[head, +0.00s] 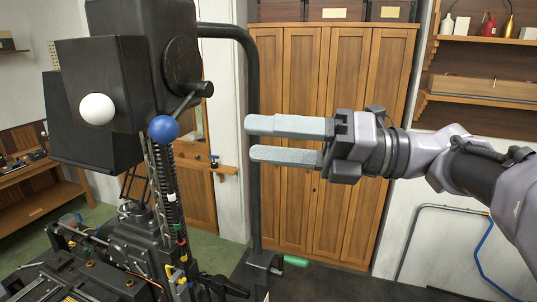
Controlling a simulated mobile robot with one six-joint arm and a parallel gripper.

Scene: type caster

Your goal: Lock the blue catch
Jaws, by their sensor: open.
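The type caster (125,85) is a tall dark machine on the left in the head view. A blue ball knob (164,128) sits at the lower end of a short dark lever arm (187,100) on its right side; this looks like the blue catch. The lever runs up and right from the ball to a pivot by a round disc. My gripper (248,139) points left at about the ball's height, to the right of it and apart from it. Its two grey fingers are parted with nothing between them.
A white ball knob (97,109) is on the caster's front left. A green handle (296,261) is low in the middle. A wooden cabinet (300,220) and a wall shelf (480,100) are behind.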

